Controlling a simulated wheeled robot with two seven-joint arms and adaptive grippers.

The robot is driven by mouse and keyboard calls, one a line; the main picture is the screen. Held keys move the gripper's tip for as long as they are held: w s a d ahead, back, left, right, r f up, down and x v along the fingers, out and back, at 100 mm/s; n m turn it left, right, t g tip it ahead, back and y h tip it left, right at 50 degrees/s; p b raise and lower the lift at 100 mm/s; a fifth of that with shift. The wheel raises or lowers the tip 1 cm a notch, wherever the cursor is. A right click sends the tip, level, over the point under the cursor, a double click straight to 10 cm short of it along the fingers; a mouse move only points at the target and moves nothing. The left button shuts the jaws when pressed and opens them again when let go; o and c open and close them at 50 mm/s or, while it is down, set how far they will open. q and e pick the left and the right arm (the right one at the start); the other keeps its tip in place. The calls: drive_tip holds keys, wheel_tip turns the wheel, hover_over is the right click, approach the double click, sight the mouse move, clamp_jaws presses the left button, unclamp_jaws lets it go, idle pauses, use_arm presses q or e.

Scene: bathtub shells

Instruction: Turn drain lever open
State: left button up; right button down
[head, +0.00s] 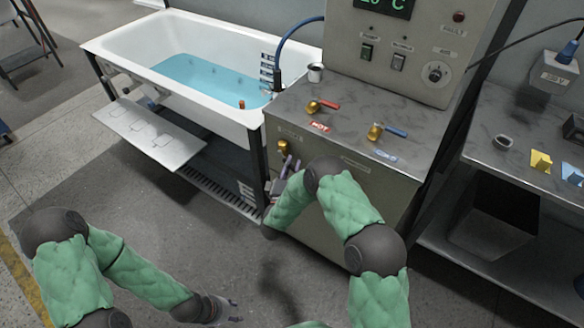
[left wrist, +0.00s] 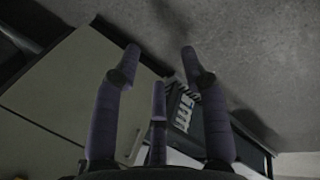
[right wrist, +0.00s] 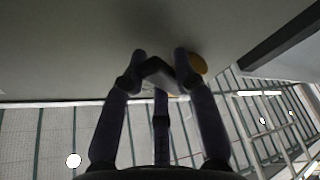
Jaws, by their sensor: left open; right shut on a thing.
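The drain lever sits on the front of the grey cabinet, below a small label. Its brass base (head: 283,147) shows in the head view and again in the right wrist view (right wrist: 198,64). Its dark handle (right wrist: 158,71) lies between the fingertips of my right gripper (right wrist: 160,58), which is shut on it. In the head view my right gripper (head: 288,168) is just below the brass base, partly hidden by my arm. My left gripper (head: 230,312) is open and empty, low over the floor; its spread fingers show in the left wrist view (left wrist: 162,60).
The white bathtub (head: 205,107) holds blue water. A red-handled valve (head: 322,106) and a blue-handled valve (head: 388,131) stand on the cabinet top (head: 345,140). A side bench (head: 510,165) is at the right. The floor before the tub is mostly clear.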

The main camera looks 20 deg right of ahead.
idle(0.4)
use_arm(q)
drive_tip(key=shift+w, duration=0.1)
drive_tip(key=c, duration=0.5)
drive_tip(key=w, duration=0.1)
drive_tip(key=w+d+m, duration=0.1)
drive_tip(key=w, duration=0.1)
drive_tip(key=w+d+m, duration=0.1)
drive_tip(key=w, duration=0.1)
drive_tip(key=shift+r, duration=0.15)
clamp_jaws()
drive_tip(key=w+d+r+m+y, duration=0.1)
drive_tip(key=w+d+r+m, duration=0.35)
drive_tip(key=w, duration=0.45)
drive_tip(key=w+d+r+m, duration=0.4)
drive_tip(key=w+r, duration=0.1)
drive_tip(key=w, duration=0.4)
wheel_tip(320, 180, up, 26)
drive_tip(key=m+t+y, duration=0.2)
drive_tip(key=t, duration=0.2)
hover_over(294, 167)
drive_tip(key=s, duration=0.7)
drive_tip(key=x, duration=0.4)
drive_tip(key=a+x, duration=0.1)
drive_tip(key=x, duration=0.8)
drive_tip(key=shift+w+a, duration=0.15)
drive_tip(key=shift+w, duration=0.25)
